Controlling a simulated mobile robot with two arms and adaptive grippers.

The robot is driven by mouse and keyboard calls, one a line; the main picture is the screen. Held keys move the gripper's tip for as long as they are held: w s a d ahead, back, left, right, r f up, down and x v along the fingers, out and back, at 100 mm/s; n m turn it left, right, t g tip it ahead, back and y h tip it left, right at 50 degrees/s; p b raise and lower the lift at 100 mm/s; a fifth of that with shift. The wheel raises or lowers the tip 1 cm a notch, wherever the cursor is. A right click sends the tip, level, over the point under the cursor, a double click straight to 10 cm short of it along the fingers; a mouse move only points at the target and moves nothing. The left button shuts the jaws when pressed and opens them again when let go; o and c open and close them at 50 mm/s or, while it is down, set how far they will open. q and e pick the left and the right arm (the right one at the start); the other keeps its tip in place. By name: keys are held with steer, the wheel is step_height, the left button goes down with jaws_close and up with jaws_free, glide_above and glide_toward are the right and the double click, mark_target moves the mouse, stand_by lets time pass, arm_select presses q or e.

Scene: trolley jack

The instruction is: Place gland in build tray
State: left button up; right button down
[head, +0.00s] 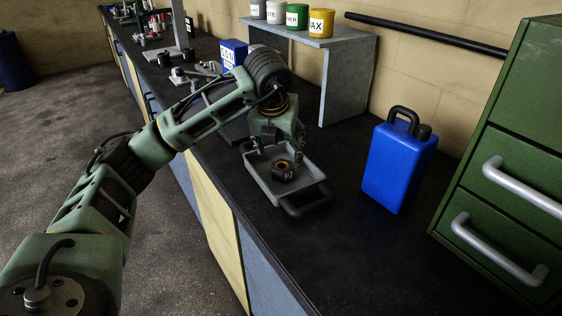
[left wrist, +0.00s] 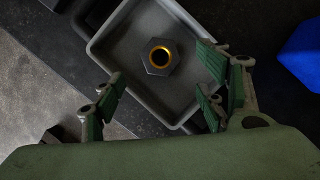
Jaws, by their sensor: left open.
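The gland (head: 284,170) is a dark hexagonal nut-like part with a brass-coloured ring in its bore. It lies inside the grey build tray (head: 258,181), on the tray floor. In the left wrist view the gland (left wrist: 160,57) sits near the middle of the tray (left wrist: 126,77), bore facing up. My left gripper (head: 279,150) is above the tray. In the left wrist view the left gripper's green-padded fingers (left wrist: 158,95) are spread apart and empty, with the gland clear of them. My right gripper is in neither view.
A blue jug (head: 397,165) stands right of the tray, near a green drawer cabinet (head: 520,160). A grey shelf (head: 345,75) with several labelled tins stands behind. Small parts lie farther along the dark bench. Bare bench surrounds the tray's front handle (head: 307,200).

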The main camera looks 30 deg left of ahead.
arm_select(q)
steer(key=shift+v, duration=2.3)
